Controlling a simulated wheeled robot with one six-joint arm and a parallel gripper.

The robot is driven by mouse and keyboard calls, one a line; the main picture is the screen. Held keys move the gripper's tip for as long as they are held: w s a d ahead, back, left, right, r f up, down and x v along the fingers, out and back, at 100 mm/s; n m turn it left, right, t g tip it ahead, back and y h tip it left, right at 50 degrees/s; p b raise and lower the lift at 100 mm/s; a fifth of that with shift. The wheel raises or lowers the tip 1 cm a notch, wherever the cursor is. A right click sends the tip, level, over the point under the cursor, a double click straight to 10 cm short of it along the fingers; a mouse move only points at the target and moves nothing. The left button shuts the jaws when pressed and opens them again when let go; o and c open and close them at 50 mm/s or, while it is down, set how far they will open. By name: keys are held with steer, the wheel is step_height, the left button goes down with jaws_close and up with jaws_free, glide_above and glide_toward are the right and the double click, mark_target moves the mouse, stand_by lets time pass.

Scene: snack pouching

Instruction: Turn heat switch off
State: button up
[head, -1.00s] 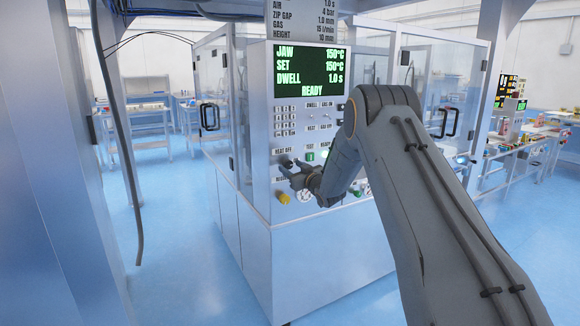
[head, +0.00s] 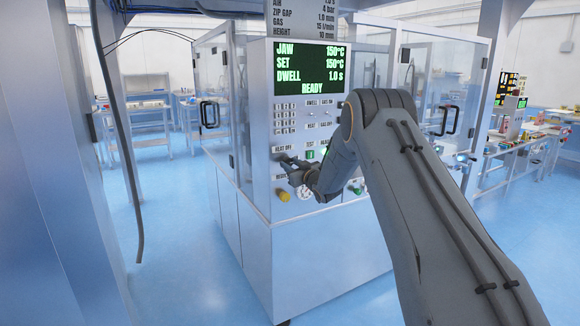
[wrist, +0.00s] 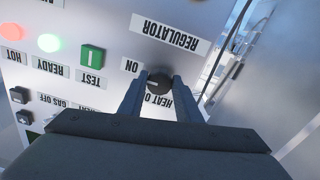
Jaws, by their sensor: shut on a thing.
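The heat switch (wrist: 158,82) is a round black knob on the white control panel, with a small pale mark on its face. In the wrist view, which shows the panel upside down, an "ON" label is to its left and a partly covered "HEAT O..." label is below it. My gripper (wrist: 157,84) is shut on the knob, one finger on each side. In the head view my gripper (head: 288,166) is at the panel just under the "HEAT OFF" label (head: 282,149), and it hides the knob there.
The display (head: 311,70) reads JAW 150°C, SET 150°C, DWELL 1.0 s, READY. A green TEST button (wrist: 92,57), a lit red lamp (wrist: 13,31) and a pale green lamp (wrist: 49,43) are close by. A yellow knob (head: 283,195) sits below my gripper.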

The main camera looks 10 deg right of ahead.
steer(key=n+b, duration=0.4)
steer(key=shift+f+b, duration=0.15)
steer(key=shift+b, duration=0.15)
steer(key=n+b, duration=0.4)
steer(key=b, duration=0.1)
steer(key=shift+n, duration=0.3)
steer(key=n+b, duration=0.5)
steer(key=b, duration=0.1)
steer(key=n+b, duration=0.4)
steer(key=shift+b, duration=0.3)
steer(key=shift+r+n, duration=0.2)
steer(key=shift+n, duration=0.1)
steer(key=o, duration=1.1)
steer(key=shift+c, duration=0.2)
steer(key=shift+d, duration=0.1)
